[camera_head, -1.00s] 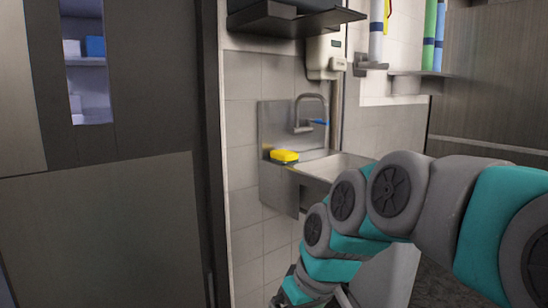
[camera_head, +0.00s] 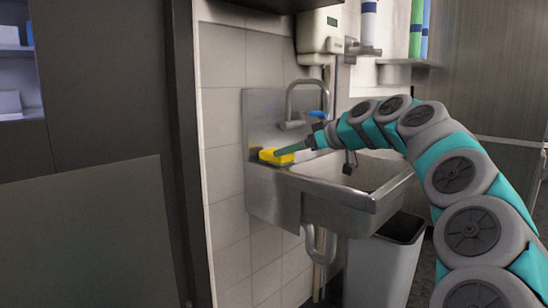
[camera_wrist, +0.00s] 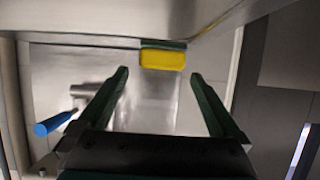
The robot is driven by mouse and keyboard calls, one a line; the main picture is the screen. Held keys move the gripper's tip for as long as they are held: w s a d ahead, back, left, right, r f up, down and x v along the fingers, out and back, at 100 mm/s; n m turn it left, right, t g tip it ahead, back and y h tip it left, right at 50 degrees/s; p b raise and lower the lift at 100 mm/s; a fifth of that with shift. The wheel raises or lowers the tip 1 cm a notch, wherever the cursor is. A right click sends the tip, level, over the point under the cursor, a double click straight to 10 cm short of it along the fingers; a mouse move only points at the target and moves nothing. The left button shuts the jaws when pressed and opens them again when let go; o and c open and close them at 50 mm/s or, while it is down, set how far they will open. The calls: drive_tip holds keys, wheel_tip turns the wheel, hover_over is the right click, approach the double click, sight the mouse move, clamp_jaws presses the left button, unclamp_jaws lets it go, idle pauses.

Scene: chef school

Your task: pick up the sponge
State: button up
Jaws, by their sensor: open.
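The yellow sponge (camera_head: 272,157) lies on the left ledge of the metal sink (camera_head: 352,190), near the backsplash. In the wrist view the sponge (camera_wrist: 162,60) shows a yellow body with a dark green layer along its upper edge. My gripper (camera_wrist: 158,80) is open, its two dark green fingers apart with nothing held between them. The sponge appears ahead of the fingertips, in line with the gap. In the head view my gripper (camera_head: 290,150) reaches over the sink from the right, and a fingertip overlaps the sponge. Whether they touch I cannot tell.
A curved tap (camera_head: 306,95) with a blue lever (camera_head: 318,114) stands behind the sink; the blue handle (camera_wrist: 52,123) is left in the wrist view. A dispenser (camera_head: 320,32) hangs above. A grey bin (camera_head: 385,262) stands below. A dark door frame (camera_head: 178,150) is on the left.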

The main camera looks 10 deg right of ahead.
sight(266, 156)
drive_tip(key=shift+p+x, duration=0.35)
drive_tip(key=shift+x, duration=3.6)
drive_tip(key=shift+r, duration=0.15)
drive_tip(key=shift+c, duration=0.4)
drive_tip(key=c, duration=1.2)
